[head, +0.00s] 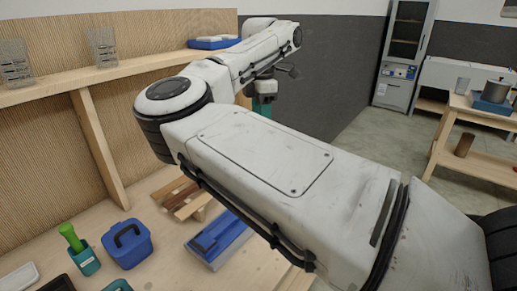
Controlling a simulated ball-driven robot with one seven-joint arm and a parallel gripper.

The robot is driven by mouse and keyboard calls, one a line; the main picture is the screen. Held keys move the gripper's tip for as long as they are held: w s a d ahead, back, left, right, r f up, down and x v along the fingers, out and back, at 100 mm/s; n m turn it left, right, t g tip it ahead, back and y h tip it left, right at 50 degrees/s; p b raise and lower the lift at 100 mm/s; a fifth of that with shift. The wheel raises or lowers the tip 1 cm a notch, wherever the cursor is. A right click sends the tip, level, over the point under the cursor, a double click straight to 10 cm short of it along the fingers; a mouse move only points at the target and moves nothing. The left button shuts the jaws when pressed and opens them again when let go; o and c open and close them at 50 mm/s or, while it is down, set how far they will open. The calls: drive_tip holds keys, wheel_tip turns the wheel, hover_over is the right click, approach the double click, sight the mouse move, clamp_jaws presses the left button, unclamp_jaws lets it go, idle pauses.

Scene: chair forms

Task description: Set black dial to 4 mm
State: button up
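I cannot make out a black dial or any mm marking in the head view. My arm crosses the picture from the lower right to the upper middle and hides much of the bench. The end of my arm with my gripper (265,92) is small, far off and partly hidden by my own links. I cannot tell whether its fingers are open or shut. A teal object (262,106) shows just below it; I cannot tell whether they touch.
A wooden bench (165,268) holds a teal holder with a green-handled item (75,246), a blue box (127,245), a blue-grey block (222,242) and a slatted wooden piece (183,199). A shelf (130,69) runs above. Floor (365,140) is clear beyond my arm.

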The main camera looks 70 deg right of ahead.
drive_tip(key=f+p, duration=0.1)
drive_tip(key=f, duration=0.9)
drive_tip(key=shift+s+a+f+p, duration=0.1)
drive_tip(key=shift+s+p, duration=0.1)
drive_tip(key=shift+p, duration=0.15)
clamp_jaws()
